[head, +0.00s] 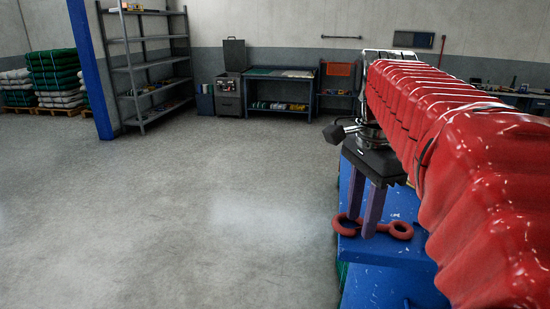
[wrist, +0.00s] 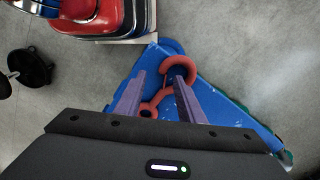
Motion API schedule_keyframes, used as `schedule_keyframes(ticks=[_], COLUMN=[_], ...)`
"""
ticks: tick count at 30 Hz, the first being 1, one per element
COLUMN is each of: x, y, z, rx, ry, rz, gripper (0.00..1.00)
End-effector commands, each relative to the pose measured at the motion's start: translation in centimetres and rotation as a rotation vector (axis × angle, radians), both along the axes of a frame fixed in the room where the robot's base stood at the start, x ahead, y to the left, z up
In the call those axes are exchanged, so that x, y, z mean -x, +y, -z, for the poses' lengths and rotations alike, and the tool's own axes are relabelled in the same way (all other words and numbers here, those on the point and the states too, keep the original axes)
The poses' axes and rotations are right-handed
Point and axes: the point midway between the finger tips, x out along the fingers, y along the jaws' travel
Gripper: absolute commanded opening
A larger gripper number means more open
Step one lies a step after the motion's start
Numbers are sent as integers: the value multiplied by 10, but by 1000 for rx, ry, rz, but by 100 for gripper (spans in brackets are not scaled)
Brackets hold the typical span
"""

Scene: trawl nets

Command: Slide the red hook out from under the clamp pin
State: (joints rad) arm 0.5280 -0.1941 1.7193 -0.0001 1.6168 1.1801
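The red hook (head: 400,230) lies on a blue surface (head: 372,252) beside my arm. In the wrist view its curved end (wrist: 166,70) is toward the top and its ring eye (wrist: 148,110) is lower left. My gripper (head: 361,226) is open, its two purple fingers pointing down at the hook. In the wrist view the hook's shank lies between the fingers (wrist: 160,73), and the right finger overlaps the bend. I cannot tell whether either finger touches the hook. I cannot make out the clamp pin; my fingers and arm hide part of this area.
Open concrete floor (head: 220,210) lies to the left of the blue surface. A metal shelf (head: 148,68), a workbench (head: 280,90) and stacked green and grey bundles (head: 52,80) stand far back. My red-covered arm blocks the right side.

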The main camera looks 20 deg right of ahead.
Motion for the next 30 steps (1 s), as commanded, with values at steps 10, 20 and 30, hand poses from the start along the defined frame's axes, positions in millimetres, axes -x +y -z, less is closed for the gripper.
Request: schedule_keyframes(ticks=[10,20,30], x=[-1,-1,0], y=[0,0,0], z=[-51,-95,-118], rx=[1,1,0], ry=[-3,-2,-1], rz=[0,0,0], gripper=[35,35,35])
